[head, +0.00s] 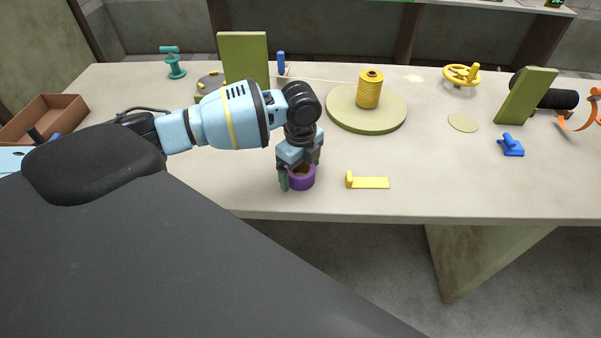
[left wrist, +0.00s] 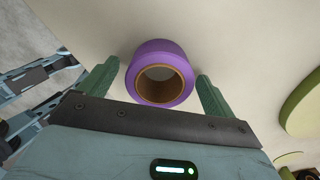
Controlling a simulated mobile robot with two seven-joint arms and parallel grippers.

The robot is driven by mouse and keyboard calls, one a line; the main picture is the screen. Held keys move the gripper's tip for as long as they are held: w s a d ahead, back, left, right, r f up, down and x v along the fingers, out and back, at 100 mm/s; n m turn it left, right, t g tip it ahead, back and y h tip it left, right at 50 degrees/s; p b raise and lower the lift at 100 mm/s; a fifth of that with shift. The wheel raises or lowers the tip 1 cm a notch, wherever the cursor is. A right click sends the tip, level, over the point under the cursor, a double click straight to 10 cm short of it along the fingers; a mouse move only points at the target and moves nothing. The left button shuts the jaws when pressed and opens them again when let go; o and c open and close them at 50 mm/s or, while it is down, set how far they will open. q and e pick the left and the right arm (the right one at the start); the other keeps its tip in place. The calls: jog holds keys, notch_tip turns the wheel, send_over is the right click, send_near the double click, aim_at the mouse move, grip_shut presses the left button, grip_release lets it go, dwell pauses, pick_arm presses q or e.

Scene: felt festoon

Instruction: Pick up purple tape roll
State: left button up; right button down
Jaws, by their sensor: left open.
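The purple tape roll (head: 301,181) lies near the front edge of the table, with its brown core facing up. In the left wrist view the purple tape roll (left wrist: 160,52) sits between the two green fingertips, with a gap on each side. My left gripper (head: 300,174) is open and points down over the roll, hiding part of it in the head view. The same gripper (left wrist: 156,80) shows at close range in the left wrist view.
A yellow L-shaped piece (head: 372,183) lies just right of the roll. A round green board (head: 345,115) with a yellow thread spool (head: 369,90) stands behind. A blue piece (head: 511,146) lies at right. A brown box (head: 62,112) stands at far left. The table front between is clear.

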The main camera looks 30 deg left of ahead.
pick_arm(q)
jog(key=shift+f, duration=0.4)
jog(key=c, duration=1.1)
jog(key=shift+r, duration=0.1)
jog(key=shift+r, duration=0.5)
jog(key=r, duration=0.1)
jog(key=s+r, duration=0.1)
jog(key=shift+a+r, duration=0.2)
jog(key=shift+r, duration=0.1)
jog(key=s+a, duration=0.1)
jog(key=s, duration=0.3)
jog(key=s+a+r, duration=0.1)
jog(key=s+a, duration=0.1)
jog(key=s, duration=0.3)
jog(key=s+a, duration=0.1)
jog(key=s, duration=0.4)
jog(key=shift+a+r+p, duration=0.15)
jog(key=shift+a+p, duration=0.2)
jog(key=shift+a, duration=0.05)
